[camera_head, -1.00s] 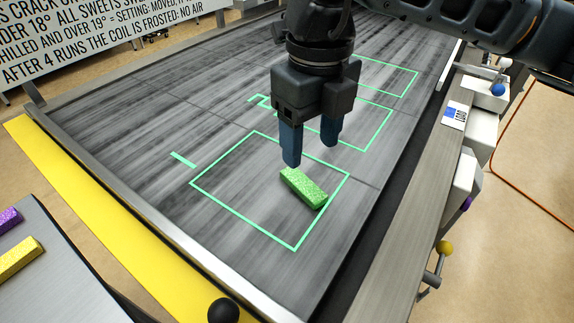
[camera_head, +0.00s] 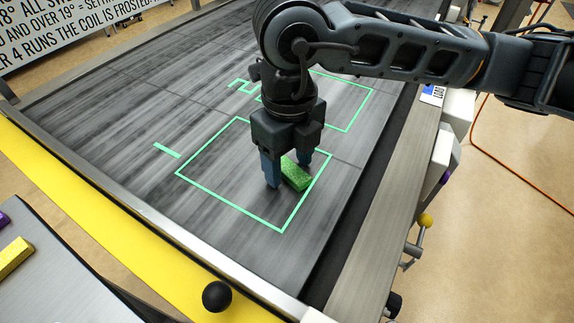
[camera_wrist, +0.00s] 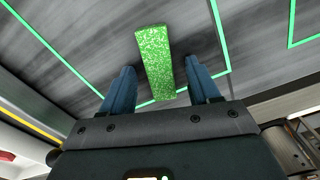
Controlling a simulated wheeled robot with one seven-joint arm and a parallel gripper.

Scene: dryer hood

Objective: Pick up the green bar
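The green bar (camera_head: 297,174) is speckled and lies on the dark grey surface, inside the nearest green outlined square (camera_head: 222,205). My gripper (camera_head: 288,172) is low over the surface, with its blue fingers around the bar's near part in the head view. In the wrist view the green bar (camera_wrist: 157,62) lies between the open fingers of my gripper (camera_wrist: 162,88), with a gap on each side. Its far end reaches beyond the fingertips. In the head view the gripper hides part of the bar.
A yellow strip (camera_head: 110,205) and metal rim border the surface on the left. A black knob (camera_head: 216,296) stands at the front. A yellow bar (camera_head: 14,256) lies on a grey tray at lower left. A yellow-knobbed lever (camera_head: 425,221) is at right.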

